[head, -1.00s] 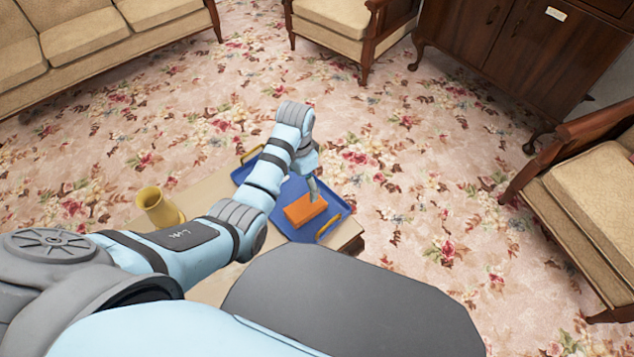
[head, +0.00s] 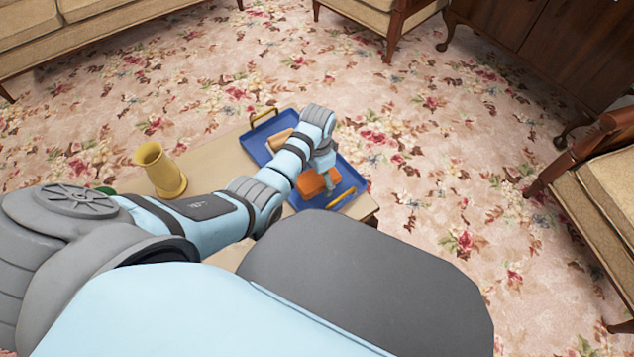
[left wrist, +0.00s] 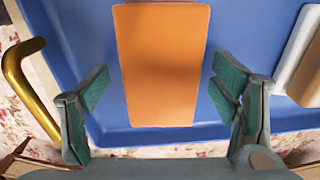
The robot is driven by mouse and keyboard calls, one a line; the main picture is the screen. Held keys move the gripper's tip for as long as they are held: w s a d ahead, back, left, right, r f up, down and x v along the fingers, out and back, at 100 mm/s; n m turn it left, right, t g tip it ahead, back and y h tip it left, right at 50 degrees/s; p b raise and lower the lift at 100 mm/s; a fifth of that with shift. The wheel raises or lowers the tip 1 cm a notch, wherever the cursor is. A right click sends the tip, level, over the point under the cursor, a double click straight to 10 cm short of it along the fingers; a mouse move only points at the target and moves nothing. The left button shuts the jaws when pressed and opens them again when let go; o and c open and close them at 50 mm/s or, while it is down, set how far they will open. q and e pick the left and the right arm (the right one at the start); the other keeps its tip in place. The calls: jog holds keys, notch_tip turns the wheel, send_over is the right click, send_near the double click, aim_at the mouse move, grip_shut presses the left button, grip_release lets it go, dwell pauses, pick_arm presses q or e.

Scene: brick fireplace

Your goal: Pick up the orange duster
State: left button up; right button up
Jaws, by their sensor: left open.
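The orange duster (head: 311,184) is a block lying on the blue tray (head: 357,180), near the tray's right end in the head view. In the left wrist view the duster (left wrist: 161,65) shows as an orange rectangle on the blue tray floor. My left gripper (head: 322,178) is over the duster, which it partly hides in the head view. In the left wrist view my left gripper (left wrist: 163,88) is open, with one finger to each side of the duster's near part and nothing held. My right gripper is not in view.
The tray has yellow handles (head: 342,198) and stands on a low table (head: 215,183). A tan and white block (head: 281,139) lies on the tray, left of the duster. A yellow vase (head: 160,171) stands on the table farther left. An armchair (head: 590,205) is at the right.

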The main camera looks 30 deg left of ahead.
pick_arm(q)
jog(key=shift+r, duration=0.1)
jog(key=shift+c, duration=1.2)
jog(key=c, duration=1)
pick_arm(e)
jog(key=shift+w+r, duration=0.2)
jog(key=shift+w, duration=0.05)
pick_arm(q)
jog(key=shift+r, duration=0.1)
notch_tip(320, 180, up, 20)
jog(key=p, duration=1)
jog(key=shift+w, duration=0.1)
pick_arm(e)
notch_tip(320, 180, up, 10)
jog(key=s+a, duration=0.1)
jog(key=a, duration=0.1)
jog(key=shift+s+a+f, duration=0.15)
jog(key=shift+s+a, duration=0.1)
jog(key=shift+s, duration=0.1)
